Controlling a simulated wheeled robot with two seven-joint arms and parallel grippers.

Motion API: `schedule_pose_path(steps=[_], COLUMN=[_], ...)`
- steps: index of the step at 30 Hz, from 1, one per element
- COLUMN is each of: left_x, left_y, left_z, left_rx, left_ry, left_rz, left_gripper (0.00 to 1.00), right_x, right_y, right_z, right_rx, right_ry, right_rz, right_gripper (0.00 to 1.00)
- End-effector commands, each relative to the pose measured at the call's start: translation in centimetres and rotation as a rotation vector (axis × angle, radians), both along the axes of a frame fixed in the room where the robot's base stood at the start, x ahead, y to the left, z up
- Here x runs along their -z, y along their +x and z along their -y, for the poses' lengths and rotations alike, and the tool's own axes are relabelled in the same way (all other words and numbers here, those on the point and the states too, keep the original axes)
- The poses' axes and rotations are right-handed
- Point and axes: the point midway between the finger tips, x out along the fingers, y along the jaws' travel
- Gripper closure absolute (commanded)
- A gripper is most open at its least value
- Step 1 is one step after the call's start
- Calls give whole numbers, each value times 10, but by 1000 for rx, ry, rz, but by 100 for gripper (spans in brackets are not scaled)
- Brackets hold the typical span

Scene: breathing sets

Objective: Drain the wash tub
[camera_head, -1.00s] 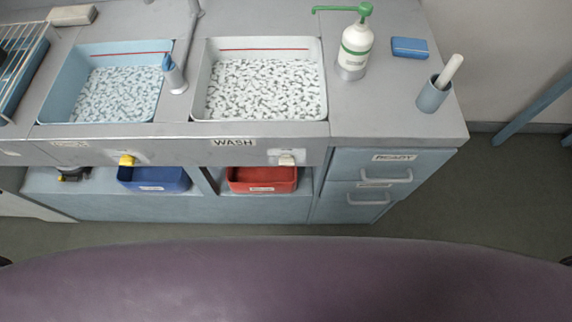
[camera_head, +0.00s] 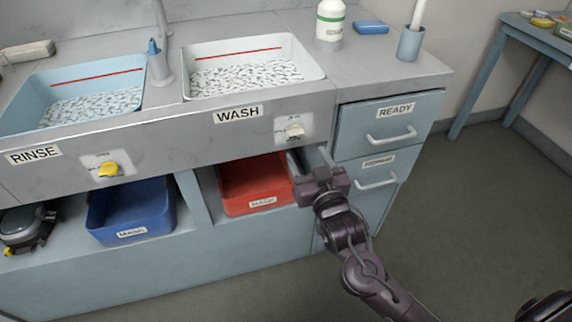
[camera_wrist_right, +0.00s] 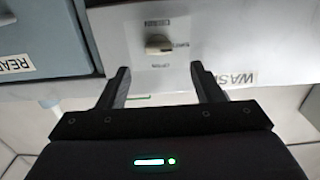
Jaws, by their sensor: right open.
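The wash tub (camera_head: 312,66) is the white basin at the top middle of the head view, above the WASH label (camera_head: 238,115). Its bottom shows a grey-and-white speckled pattern, and a red line runs along its back wall. A pale drain knob (camera_head: 294,132) sits on a white plate on the front panel, right of that label. My right gripper (camera_head: 309,158) is open and empty, just below and in front of the knob. In the right wrist view the knob (camera_wrist_right: 158,44) lies beyond the spread fingers (camera_wrist_right: 163,84), apart from them. My left gripper is not in view.
The blue rinse tub (camera_head: 75,88) is at left, with a yellow knob (camera_head: 108,170) below it. A red bin (camera_head: 252,186) and a blue bin (camera_head: 130,210) stand on the shelf underneath. Drawers with handles (camera_head: 391,137) are right of the gripper. Open floor lies at lower right.

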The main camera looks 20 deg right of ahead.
Motion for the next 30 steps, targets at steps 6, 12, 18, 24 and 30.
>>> schedule_pose_path(steps=[6,12,18,24,30], left_x=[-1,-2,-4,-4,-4], left_y=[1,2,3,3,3], left_z=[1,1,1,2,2], left_rx=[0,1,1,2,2], left_ry=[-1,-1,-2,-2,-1], left_rz=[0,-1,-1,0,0], left_gripper=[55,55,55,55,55], right_x=[-7,-7,-6,-5,-5], right_y=[20,52,73,77,77], right_z=[-1,-2,-3,-3,-3], right_rx=[-1,-1,-1,-2,-2], right_ry=[6,5,5,6,5], right_rz=[14,14,11,10,10], right_gripper=[40,40,40,40,48])
